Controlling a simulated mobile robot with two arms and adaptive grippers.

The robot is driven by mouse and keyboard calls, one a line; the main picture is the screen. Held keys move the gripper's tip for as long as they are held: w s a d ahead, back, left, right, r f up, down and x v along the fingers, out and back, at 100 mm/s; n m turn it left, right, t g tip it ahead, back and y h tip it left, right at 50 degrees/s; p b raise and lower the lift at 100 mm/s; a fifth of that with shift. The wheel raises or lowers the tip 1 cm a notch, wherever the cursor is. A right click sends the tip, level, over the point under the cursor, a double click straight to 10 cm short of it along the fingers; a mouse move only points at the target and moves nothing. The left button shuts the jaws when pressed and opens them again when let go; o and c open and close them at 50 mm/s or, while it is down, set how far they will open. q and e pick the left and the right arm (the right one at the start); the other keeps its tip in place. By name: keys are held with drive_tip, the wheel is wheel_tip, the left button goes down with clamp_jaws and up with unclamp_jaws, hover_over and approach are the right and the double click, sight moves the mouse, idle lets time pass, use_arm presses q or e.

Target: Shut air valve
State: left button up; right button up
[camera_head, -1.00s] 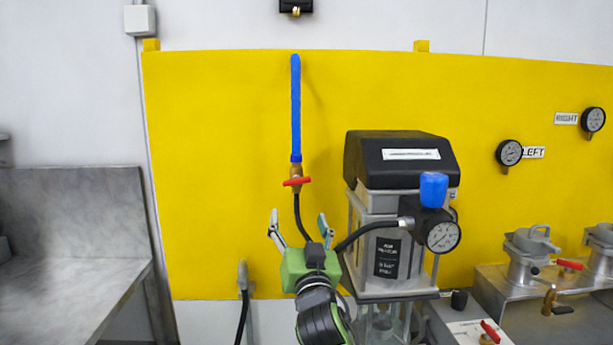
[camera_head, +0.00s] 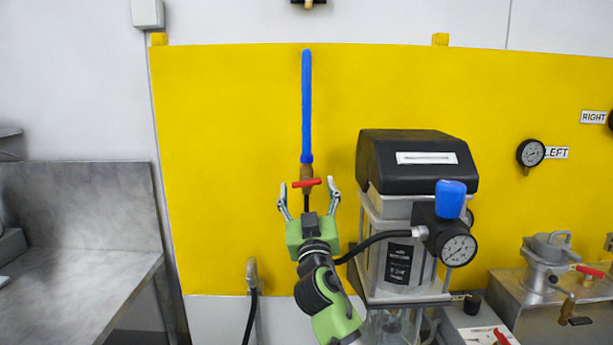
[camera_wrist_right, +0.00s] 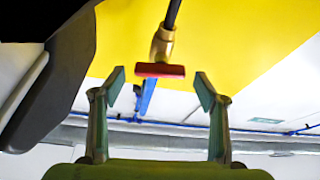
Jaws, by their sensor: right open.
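The air valve has a red handle (camera_head: 306,183) set crosswise on a brass body (camera_head: 306,172), below a blue pipe (camera_head: 307,105) on the yellow wall panel. My right gripper (camera_head: 308,195) is open, with its fingertips on either side of the handle in the head view. In the right wrist view, the red handle (camera_wrist_right: 160,70) and brass body (camera_wrist_right: 162,45) show just beyond and between the open fingertips (camera_wrist_right: 160,83). I cannot tell whether the fingers touch the handle. A black hose runs from the brass body. My left gripper is not in view.
A pump unit with a black top (camera_head: 418,160), a blue knob (camera_head: 450,198) and a gauge (camera_head: 458,250) stands just right of my right arm. A grey metal bench (camera_head: 80,275) is at the left. The yellow panel (camera_head: 220,150) left of the valve is clear.

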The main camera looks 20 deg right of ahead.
sight(307, 184)
drive_tip(key=shift+x, duration=1.15)
drive_tip(key=shift+w+d+r+p, duration=0.1)
drive_tip(key=shift+w+r+p, duration=0.15)
drive_tip(key=shift+w, duration=0.25)
drive_tip(key=shift+c, duration=0.4)
drive_tip(key=c, duration=1)
drive_tip(key=shift+f+b, duration=0.2)
drive_tip(key=shift+b, duration=0.3)
drive_tip(key=shift+c, duration=0.2)
drive_tip(key=m+h+b, duration=0.1)
drive_tip(key=m+b, duration=0.1)
drive_tip(key=b, duration=0.2)
drive_tip(key=shift+f, duration=0.1)
drive_tip(key=shift+r+m+h+b, duration=0.25)
drive_tip(key=shift+m+b, duration=0.25)
drive_tip(key=shift+b, duration=0.3)
